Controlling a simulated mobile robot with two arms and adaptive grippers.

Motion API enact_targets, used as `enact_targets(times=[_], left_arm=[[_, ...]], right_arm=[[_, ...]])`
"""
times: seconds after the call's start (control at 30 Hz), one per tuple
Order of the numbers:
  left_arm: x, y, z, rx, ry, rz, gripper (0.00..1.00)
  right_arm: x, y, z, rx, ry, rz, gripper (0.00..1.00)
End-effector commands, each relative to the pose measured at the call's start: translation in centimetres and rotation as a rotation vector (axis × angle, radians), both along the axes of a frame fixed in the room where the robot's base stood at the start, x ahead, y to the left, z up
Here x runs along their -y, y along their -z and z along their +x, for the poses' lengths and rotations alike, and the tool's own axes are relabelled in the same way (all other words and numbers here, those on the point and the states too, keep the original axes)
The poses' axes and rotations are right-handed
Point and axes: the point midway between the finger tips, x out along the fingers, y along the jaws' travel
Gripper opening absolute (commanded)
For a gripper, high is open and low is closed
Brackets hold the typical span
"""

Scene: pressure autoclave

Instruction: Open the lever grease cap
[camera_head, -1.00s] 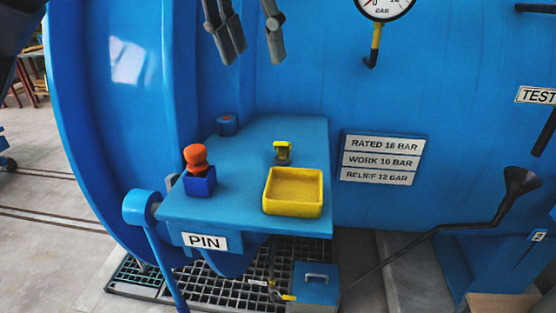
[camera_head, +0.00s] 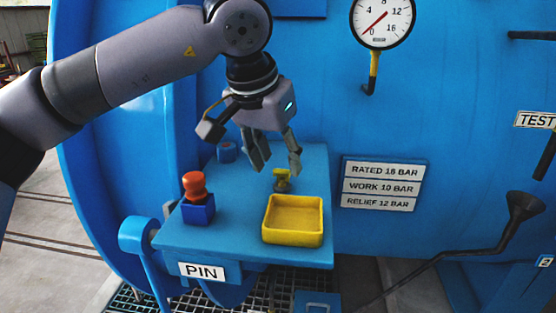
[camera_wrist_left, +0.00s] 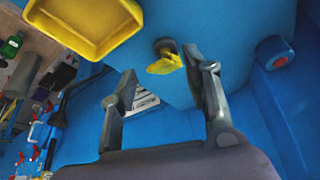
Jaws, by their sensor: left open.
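The grease cap (camera_head: 282,181) is a small yellow fitting on the blue shelf (camera_head: 238,232), just behind the yellow tray (camera_head: 292,240). In the left wrist view the cap (camera_wrist_left: 164,62) shows a yellow lever-like part beside a dark round base. I cannot tell whether its lid is raised. My left gripper (camera_head: 276,162) is open and empty, pointing down just above and behind the cap. In the left wrist view the cap appears between the spread fingers (camera_wrist_left: 160,68), closer to the right one. Contact cannot be made out. My right gripper is not in view.
An orange knob on a blue block (camera_head: 198,208) stands at the shelf's left. A short blue cylinder (camera_head: 227,152) is at the back left. The blue vessel wall (camera_head: 460,130) rises behind, with a gauge (camera_head: 382,22) above. A black funnel pipe (camera_head: 445,238) runs at right.

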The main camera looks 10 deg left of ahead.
Motion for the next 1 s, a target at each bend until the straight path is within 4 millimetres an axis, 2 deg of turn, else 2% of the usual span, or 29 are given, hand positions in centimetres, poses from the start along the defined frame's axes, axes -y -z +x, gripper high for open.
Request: enact_targets(times=[0.13,0.43,1.0], left_arm=[[0.13,0.92,0.32,-0.001,0.0,0.0,0.44],[0.18,1.12,0.39,0.0,0.001,0.0,0.44],[0.18,1.08,0.39,0.0,0.001,0.0,0.06]], right_arm=[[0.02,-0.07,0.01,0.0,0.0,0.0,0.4],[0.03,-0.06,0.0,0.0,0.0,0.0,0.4],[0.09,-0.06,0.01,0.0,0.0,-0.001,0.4]])
